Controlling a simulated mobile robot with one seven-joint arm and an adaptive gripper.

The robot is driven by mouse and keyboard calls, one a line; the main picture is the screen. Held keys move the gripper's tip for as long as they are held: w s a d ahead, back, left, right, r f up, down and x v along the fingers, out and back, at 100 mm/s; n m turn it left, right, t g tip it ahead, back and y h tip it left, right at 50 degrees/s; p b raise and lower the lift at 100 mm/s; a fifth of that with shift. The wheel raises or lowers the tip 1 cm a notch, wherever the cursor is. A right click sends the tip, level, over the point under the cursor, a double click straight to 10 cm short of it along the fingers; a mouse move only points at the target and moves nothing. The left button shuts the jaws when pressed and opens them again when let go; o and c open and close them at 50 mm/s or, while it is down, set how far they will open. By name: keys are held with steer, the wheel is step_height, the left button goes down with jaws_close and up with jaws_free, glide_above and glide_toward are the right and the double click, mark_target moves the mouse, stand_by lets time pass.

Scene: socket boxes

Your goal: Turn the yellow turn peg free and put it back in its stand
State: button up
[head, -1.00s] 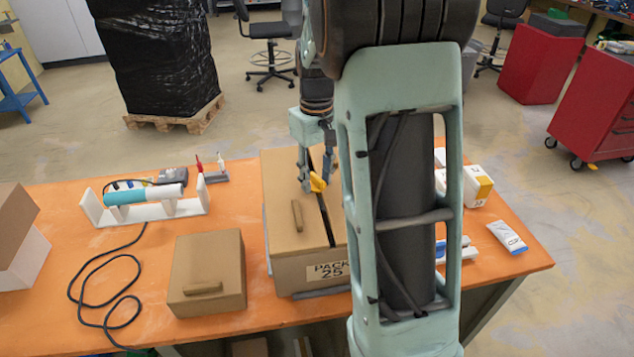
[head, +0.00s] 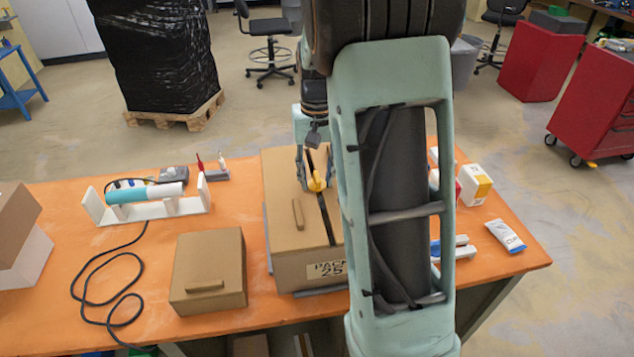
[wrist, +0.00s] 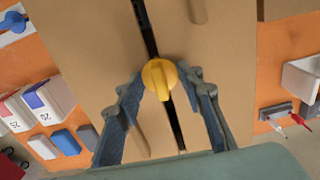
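The yellow turn peg (head: 317,183) sits on the top of the large cardboard box (head: 287,224), over the dark slot that runs across its lid. In the wrist view the yellow turn peg (wrist: 159,78) shows a round head with a raised grip bar. My gripper (head: 314,174) is right above the box at the peg. In the wrist view the fingers of my gripper (wrist: 163,90) stand apart on both sides of the peg, with gaps visible. Part of the box is hidden behind my arm. I cannot make out which item is the peg's stand.
A smaller cardboard box (head: 208,272) with a handle stands left of the large box. A white cradle (head: 150,210) holds a teal and white cylinder. A black cable (head: 100,265) lies on the orange table. White cartons (head: 474,184) and a tube (head: 506,236) lie at right.

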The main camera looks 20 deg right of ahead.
mark_target(317, 176)
steer(key=o, duration=0.4)
steer(key=shift+s+f, duration=0.1)
steer(key=shift+f, duration=0.4)
steer(key=shift+r, duration=0.1)
steer(key=shift+d+r, duration=0.1)
steer(key=shift+r, duration=0.1)
step_height(317, 176, up, 12)
steer(key=shift+f, duration=0.1)
